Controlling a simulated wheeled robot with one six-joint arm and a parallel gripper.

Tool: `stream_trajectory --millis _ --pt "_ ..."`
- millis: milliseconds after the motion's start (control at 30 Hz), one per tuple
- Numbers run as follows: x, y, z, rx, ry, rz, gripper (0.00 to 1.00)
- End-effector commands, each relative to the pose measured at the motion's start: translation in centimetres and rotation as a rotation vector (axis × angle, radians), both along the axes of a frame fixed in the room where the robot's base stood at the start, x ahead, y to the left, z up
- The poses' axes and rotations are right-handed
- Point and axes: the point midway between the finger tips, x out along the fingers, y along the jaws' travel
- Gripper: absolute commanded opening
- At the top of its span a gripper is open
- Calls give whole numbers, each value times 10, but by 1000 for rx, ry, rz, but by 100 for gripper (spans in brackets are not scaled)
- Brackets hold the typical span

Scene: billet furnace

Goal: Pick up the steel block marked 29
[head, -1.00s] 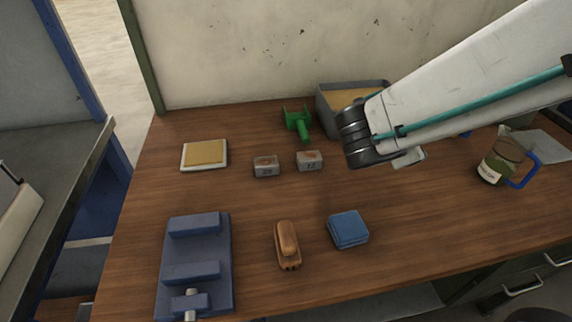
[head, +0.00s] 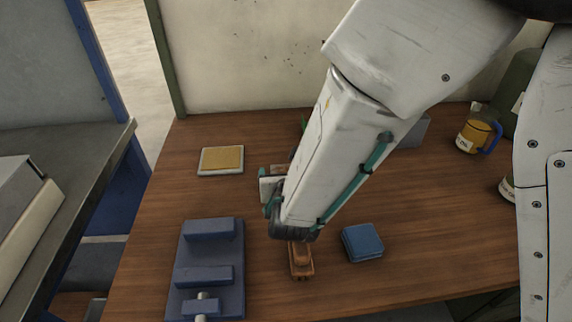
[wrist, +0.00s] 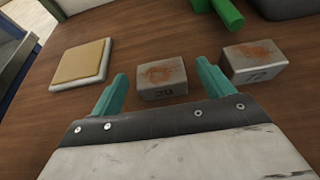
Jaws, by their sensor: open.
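In the wrist view a grey steel block (wrist: 162,79) with a rusty top lies just beyond and between my fingertips. Its front number looks like 29 or 20; the last digit is blurred. A second steel block (wrist: 253,62) lies to its right, outside the right finger; its number looks like 12. My gripper (wrist: 161,70) is open, with teal fingers and nothing held. In the head view my gripper (head: 270,188) is low over the table, and my arm hides most of the blocks.
A tan-topped square pad (head: 222,159) lies left of the blocks. A blue fixture (head: 210,265), a brown brush (head: 301,258) and a blue cloth stack (head: 362,242) lie nearer the front. A green tool (wrist: 228,12) lies behind the blocks. A blue-handled mug (head: 474,136) stands at right.

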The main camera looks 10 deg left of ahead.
Motion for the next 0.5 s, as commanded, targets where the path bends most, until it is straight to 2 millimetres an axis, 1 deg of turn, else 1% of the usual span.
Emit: stream_trajectory --millis 33,133,233,400,433,467,500 --pt "7 2 -3 -1 0 -2 80" --pt "17 4 -7 0 -1 -2 80" --pt "21 6 -8 1 -1 0 80" --pt "21 6 -8 1 -1 0 80" --pt "21 6 -8 1 -1 0 77" --pt "21 6 -8 1 -1 0 69" --pt "21 6 -8 1 -1 0 58"
